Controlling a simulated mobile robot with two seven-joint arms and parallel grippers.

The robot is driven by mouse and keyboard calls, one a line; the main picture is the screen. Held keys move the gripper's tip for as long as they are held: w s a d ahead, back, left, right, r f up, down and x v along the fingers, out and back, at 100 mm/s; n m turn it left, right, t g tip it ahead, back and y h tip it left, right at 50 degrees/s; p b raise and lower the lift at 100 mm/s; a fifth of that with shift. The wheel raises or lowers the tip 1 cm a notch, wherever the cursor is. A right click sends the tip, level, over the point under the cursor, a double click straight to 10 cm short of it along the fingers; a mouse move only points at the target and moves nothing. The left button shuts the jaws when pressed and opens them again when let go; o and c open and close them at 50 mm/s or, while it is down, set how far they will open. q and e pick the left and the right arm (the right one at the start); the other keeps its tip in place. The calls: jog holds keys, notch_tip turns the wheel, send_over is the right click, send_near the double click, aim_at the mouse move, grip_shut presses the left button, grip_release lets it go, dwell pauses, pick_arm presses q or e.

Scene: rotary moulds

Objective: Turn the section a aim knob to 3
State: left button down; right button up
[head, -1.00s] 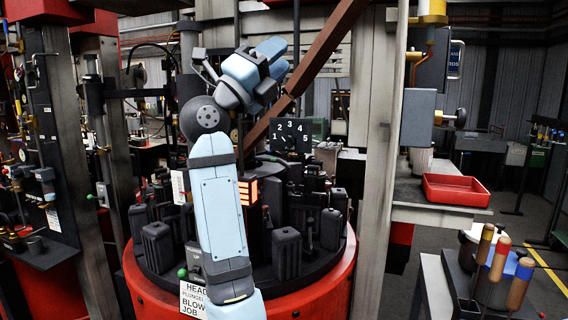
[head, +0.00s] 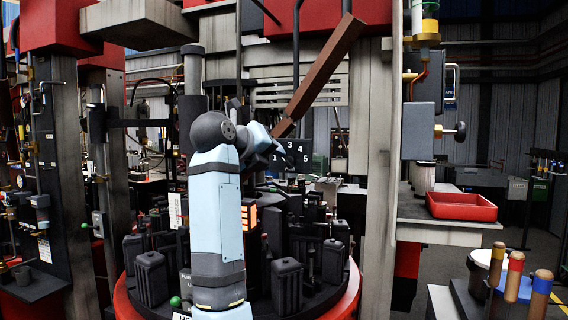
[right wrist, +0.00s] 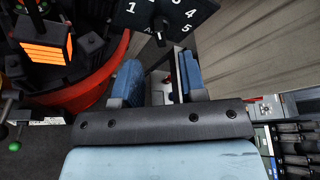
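The aim dial is a black plate with white numbers (head: 305,150), partly covered by my right gripper in the head view. The knob appears just beyond the fingertips. In the head view the right gripper (head: 284,150) is in front of the plate. My left gripper is not in view.
A round red-rimmed table (head: 345,300) with several dark moulds stands below the arm. An orange-lit block (head: 249,218) is beside the forearm. A brown slanted beam (head: 318,75) rises behind the gripper. A grey post (head: 376,180) and a red tray (head: 461,206) are to the right.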

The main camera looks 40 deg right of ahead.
aim_at(286, 161)
jog(key=x, duration=0.6)
jog(key=shift+c, duration=0.4)
jog(key=shift+s, duration=0.1)
grip_shut()
